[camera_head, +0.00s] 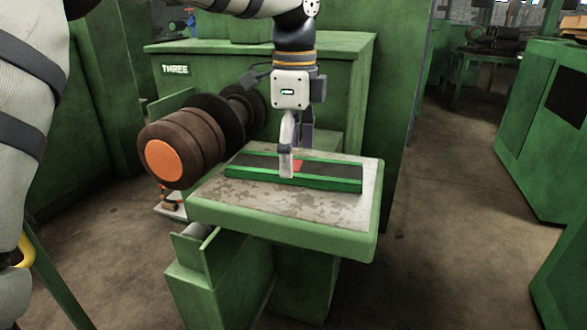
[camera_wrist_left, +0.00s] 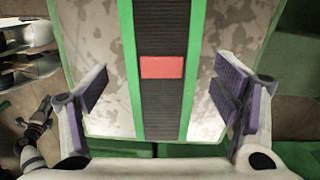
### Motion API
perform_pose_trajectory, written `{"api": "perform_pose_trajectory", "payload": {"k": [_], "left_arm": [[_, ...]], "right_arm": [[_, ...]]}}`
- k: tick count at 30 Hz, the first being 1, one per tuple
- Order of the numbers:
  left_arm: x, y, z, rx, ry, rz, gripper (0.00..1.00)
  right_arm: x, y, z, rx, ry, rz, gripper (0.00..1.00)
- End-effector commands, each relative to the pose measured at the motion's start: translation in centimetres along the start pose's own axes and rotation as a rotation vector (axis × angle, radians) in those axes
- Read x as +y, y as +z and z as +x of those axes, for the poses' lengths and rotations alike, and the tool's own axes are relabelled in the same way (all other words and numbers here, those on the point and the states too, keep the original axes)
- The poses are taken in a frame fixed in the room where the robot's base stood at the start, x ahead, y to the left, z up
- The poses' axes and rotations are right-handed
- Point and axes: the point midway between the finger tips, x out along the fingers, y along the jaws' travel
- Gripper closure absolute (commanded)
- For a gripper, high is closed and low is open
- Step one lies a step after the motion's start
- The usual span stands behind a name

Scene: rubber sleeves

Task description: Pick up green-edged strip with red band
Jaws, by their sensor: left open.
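The green-edged strip (camera_head: 330,178) lies flat across a small table, with a dark ribbed middle and green long edges. Its red band (camera_head: 299,166) is near the middle, partly hidden behind my gripper in the head view. In the left wrist view the strip (camera_wrist_left: 161,108) runs top to bottom, and the red band (camera_wrist_left: 162,67) sits between the fingers. My left gripper (camera_head: 290,165) points down over the strip at the red band. It is open, with one purple-padded finger on each side of the strip (camera_wrist_left: 165,100), apart from its edges. My right gripper is not seen.
The table (camera_head: 290,222) has a worn, stained top and a green rim, and is clear around the strip. A dark roller with an orange end (camera_head: 164,161) stands close at its left. A green machine marked THREE (camera_head: 190,70) stands behind. Floor is open at right.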

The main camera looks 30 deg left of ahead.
Motion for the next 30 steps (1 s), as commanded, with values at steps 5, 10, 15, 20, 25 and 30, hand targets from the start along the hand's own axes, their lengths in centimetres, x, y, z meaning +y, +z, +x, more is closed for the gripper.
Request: {"api": "perform_pose_trajectory", "payload": {"k": [5,10,15,20,25,30], "left_arm": [[0.0,0.0,1.7,0.000,-0.003,0.001,0.18],[0.0,0.0,1.8,0.000,-0.003,0.000,0.18],[0.0,0.0,1.7,0.000,-0.003,0.000,0.57],[0.0,0.0,1.7,0.000,-0.003,0.000,0.71],[0.0,0.0,1.7,0.000,-0.002,0.000,0.71],[-0.1,0.0,0.5,0.000,-0.005,-0.002,0.71]], "right_arm": [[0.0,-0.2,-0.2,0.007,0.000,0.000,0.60],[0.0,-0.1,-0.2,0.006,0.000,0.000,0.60],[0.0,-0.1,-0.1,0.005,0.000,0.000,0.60],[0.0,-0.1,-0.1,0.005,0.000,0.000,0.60],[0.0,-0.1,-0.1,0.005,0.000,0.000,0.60],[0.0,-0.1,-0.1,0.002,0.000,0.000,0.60]]}}
